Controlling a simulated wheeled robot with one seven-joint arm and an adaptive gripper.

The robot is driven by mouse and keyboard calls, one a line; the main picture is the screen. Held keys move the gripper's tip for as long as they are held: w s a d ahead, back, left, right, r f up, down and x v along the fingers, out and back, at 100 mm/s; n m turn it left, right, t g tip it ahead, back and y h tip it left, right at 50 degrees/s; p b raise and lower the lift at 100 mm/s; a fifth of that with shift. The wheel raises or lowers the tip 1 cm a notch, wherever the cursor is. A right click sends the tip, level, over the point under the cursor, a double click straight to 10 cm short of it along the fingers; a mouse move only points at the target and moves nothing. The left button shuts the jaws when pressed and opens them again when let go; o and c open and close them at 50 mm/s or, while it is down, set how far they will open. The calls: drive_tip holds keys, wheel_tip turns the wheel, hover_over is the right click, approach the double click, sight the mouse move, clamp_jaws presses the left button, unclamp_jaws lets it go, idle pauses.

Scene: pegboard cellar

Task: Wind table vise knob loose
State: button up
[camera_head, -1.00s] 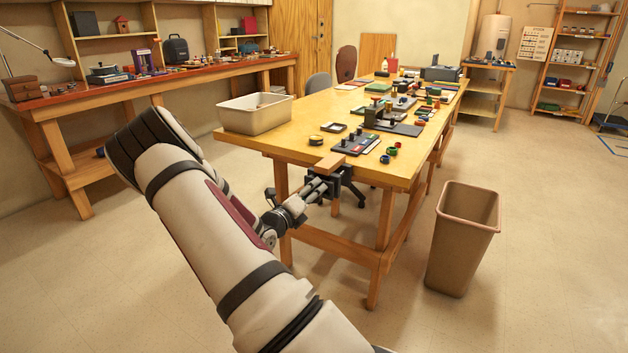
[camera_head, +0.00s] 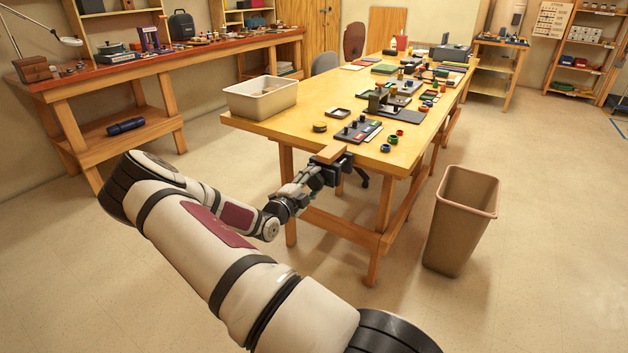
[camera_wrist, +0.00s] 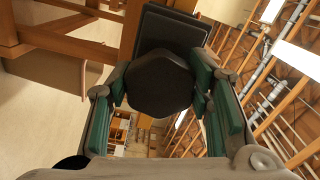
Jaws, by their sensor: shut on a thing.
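In the wrist view the vise (camera_wrist: 170,32) is a black squarish body at the top. Its dark, many-sided knob (camera_wrist: 158,85) fills the space between my fingers. My gripper (camera_wrist: 160,98) has green pads on both sides of the knob and is shut on it. In the head view my fingers mostly hide the knob.
A grey-white bin (camera_head: 262,108) stands on the bench's left corner. A dark tray with pegs (camera_head: 358,131) and several coloured rings lie behind the vise. A tan waste bin (camera_head: 461,225) stands on the floor to the right. The floor before the bench is mostly clear.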

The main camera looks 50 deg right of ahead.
drive_tip(key=shift+f+n, duration=0.1)
drive_tip(key=shift+n, duration=1.4)
drive_tip(key=o, duration=1.1)
drive_tip(key=shift+o, duration=0.2)
drive_tip(key=s+a, duration=0.1)
drive_tip(key=a, duration=1.1)
